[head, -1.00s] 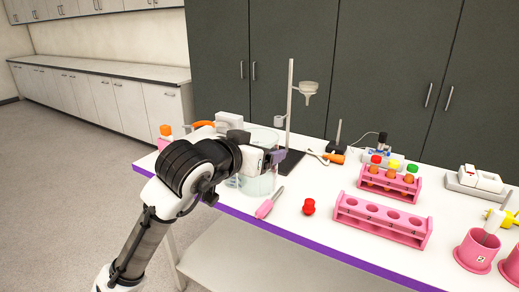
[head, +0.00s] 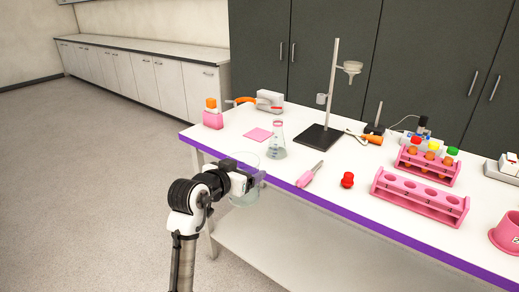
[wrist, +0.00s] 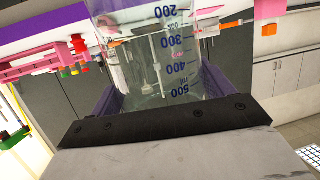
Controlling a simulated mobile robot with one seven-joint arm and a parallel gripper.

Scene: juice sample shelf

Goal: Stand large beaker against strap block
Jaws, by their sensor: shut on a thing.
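My gripper (head: 252,182) is shut on the large beaker (head: 244,200), a clear glass vessel. The head view shows it held roughly upright at or just outside the table's purple front edge, partly hidden by my gripper. In the wrist view the beaker (wrist: 165,60) fills the space between the purple fingers, its blue scale marks showing upside down. A white block (head: 270,100) with an orange piece beside it stands at the table's back left; I cannot tell for sure whether it is the strap block.
A conical flask (head: 276,148), a pink square (head: 258,134) and an orange-capped bottle in a pink holder (head: 212,117) stand on the left of the table. A stand (head: 330,100), a pink-handled tool (head: 305,178), a red cap (head: 347,180) and pink racks (head: 420,197) are farther right.

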